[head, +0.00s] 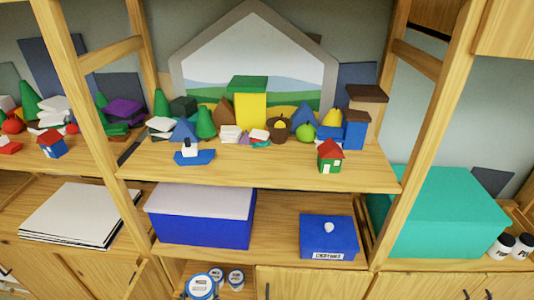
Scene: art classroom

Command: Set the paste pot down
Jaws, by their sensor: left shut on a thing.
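A white pot with a blue-ringed lid, which I take for the paste pot (201,284), is at the bottom edge of the head view, left of centre. It looks larger and nearer than the pots behind it, and its lower part is cut off. My left gripper (200,294) is shut on it; very little of the gripper shows, and the fingers are hard to make out. Two similar pots, one (216,275) and another (236,279), stand behind it in the low cubby (247,268). My right gripper is not in view.
Above the cubby, a shelf holds a blue box with a pale lid (203,230) and a small blue box (328,240). A teal box (446,215) and dark-lidded jars (511,246) stand right. Toys crowd the upper shelf (255,170). Bare wood shows between the two blue boxes.

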